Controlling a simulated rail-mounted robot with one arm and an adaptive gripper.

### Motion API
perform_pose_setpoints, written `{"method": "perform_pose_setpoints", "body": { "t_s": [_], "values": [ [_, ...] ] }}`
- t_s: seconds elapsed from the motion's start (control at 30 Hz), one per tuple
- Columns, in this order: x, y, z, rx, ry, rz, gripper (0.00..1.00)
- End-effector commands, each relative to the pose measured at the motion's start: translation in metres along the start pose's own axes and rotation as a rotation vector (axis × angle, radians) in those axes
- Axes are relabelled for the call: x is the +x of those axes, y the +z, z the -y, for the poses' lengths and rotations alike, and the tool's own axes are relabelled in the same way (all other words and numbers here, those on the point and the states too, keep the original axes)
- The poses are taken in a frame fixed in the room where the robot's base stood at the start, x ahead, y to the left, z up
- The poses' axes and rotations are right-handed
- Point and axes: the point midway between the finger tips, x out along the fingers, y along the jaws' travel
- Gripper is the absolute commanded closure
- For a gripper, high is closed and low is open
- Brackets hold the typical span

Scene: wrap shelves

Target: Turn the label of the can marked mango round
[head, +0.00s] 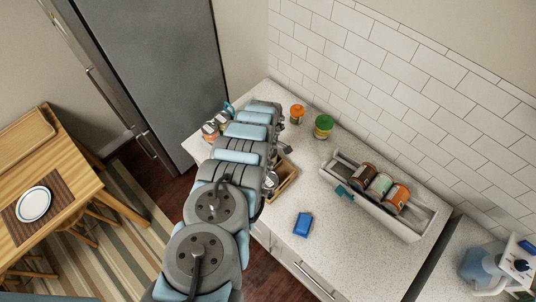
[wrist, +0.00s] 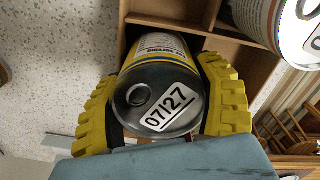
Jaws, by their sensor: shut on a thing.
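My gripper (wrist: 160,75) has its two yellow fingers on either side of a can (wrist: 160,97) in the wrist view. The can's end faces the camera and has a white "07/27" sticker. Its side shows a narrow strip of white label with small print and a yellow and blue band. Most of the label is hidden, and I cannot read the word mango. In the head view my arm covers the gripper and the held can.
A wooden box (head: 289,187) stands beside my arm. In the wrist view another can (wrist: 280,22) is close at upper right. A grey tray (head: 405,222) holds several cans. A blue sponge (head: 303,224), an orange-lidded jar (head: 297,114) and a green-lidded jar (head: 323,126) are on the counter.

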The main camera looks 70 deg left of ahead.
Motion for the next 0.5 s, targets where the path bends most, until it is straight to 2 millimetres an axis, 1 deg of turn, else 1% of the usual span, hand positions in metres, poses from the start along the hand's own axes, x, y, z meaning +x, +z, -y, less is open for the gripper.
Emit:
{"method": "perform_pose_setpoints", "body": {
  "t_s": [0.23,0.5],
  "values": [
    [-0.0001,0.0009,-0.0002,-0.072,0.000,0.000,0.69],
    [0.0005,0.0005,0.0001,-0.227,0.000,0.000,0.69]
  ]
}}
